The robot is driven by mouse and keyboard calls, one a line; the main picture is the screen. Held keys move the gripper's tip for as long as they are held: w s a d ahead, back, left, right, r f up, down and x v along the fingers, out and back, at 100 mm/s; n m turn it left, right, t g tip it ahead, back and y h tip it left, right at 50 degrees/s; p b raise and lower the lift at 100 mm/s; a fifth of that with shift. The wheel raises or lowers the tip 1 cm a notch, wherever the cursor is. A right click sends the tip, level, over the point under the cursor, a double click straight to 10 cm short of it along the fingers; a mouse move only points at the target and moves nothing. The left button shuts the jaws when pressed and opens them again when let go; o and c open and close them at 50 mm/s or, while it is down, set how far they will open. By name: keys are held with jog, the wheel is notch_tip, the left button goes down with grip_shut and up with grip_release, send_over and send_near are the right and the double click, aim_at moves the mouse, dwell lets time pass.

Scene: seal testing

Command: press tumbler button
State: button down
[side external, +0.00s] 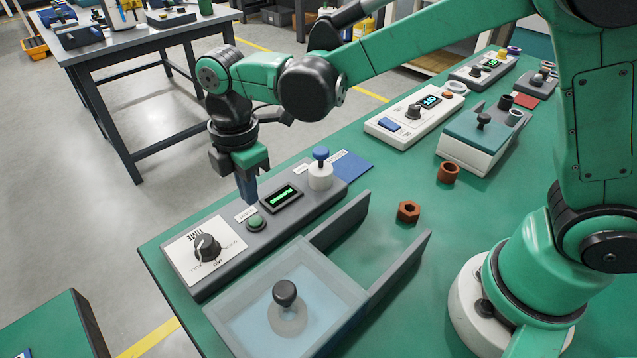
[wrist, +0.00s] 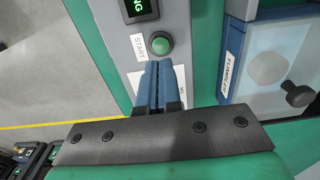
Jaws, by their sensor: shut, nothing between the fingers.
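The tumbler's grey control panel (side external: 225,262) runs along the left table edge. Its round green button (side external: 256,223), beside a START label, also shows in the wrist view (wrist: 160,43). My gripper (side external: 250,201) is shut and empty, its blue fingers pointing down just above the button, with a small gap between. In the wrist view the fingertips (wrist: 158,66) appear just short of the button, which is unobstructed. The display (side external: 282,198) beside it is lit with green text, ending in "NG" in the wrist view (wrist: 139,8).
A black dial (side external: 207,247) and a blue-topped knob (side external: 321,154) flank the button and display. The clear-lidded tumbler box (side external: 240,312), with a black lid knob (side external: 285,292), stands beside the panel. A brown hex nut (side external: 409,211) and ring (side external: 448,172) lie further right.

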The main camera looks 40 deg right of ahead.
aim_at(261, 218)
notch_tip(261, 218, up, 9)
jog(key=shift+f, duration=0.2)
jog(key=shift+d, duration=0.1)
dwell(0.5)
jog(key=s+d+f+m+t, duration=0.1)
jog(key=s+d+m+t, duration=0.2)
jog(key=d+m, duration=0.4)
jog(key=s+d+f+m+t, duration=0.1)
jog(key=s+d+m+t, duration=0.3)
jog(key=d+m, duration=0.3)
jog(key=s+m, duration=0.1)
jog(key=m, duration=0.3)
jog(key=shift+d+f, duration=0.3)
